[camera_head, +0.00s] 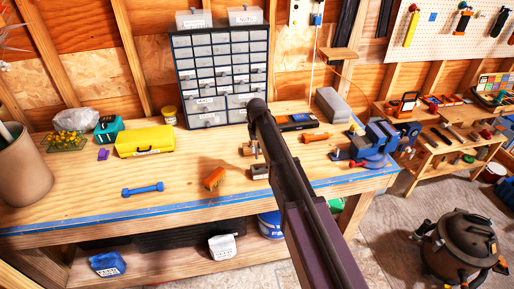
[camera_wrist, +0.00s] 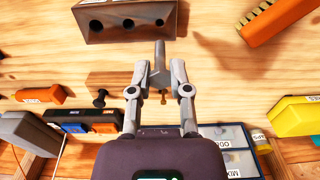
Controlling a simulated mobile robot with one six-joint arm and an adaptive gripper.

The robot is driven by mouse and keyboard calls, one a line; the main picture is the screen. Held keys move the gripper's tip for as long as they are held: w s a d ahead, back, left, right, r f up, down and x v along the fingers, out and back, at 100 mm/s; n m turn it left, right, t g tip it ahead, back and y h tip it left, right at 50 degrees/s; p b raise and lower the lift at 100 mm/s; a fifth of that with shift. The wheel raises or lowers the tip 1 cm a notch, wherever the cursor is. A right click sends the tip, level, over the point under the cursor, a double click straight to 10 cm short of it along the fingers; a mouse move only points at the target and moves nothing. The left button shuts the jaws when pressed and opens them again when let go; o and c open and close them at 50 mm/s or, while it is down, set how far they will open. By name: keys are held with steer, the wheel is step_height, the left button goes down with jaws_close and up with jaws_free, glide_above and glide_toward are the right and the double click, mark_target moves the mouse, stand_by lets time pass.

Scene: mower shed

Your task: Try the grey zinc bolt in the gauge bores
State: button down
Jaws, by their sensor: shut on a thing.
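In the wrist view my gripper (camera_wrist: 161,72) is shut on the grey zinc bolt (camera_wrist: 160,52), which stands out past the fingertips. The bolt's outer end shows at the lower edge of the gauge block (camera_wrist: 92,34); whether it touches the block cannot be told. The block is dark brown, with a row of round dark bores and a pale label. In the head view the gauge block (camera_head: 260,172) lies on the bench beside my arm, which hides most of my gripper.
An orange brush (camera_head: 214,178) lies left of the block, with a blue dumbbell (camera_head: 143,189) farther left. Behind are a yellow case (camera_head: 144,142) and drawer cabinet (camera_head: 219,75); a blue vise (camera_head: 380,141) stands right. The front left bench is largely clear.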

mark_target(257, 157)
steer(key=shift+f, duration=0.1)
steer(key=shift+f+b, duration=2.7)
steer(key=shift+b, duration=0.1)
steer(key=shift+f+b, duration=0.3)
steer(key=shift+r+p, duration=0.4)
steer(key=shift+f+b, duration=0.4)
steer(key=shift+r+p, duration=0.4)
steer(key=shift+f+b, duration=0.45)
stand_by(0.8)
steer(key=shift+r+p, duration=0.45)
stand_by(1.9)
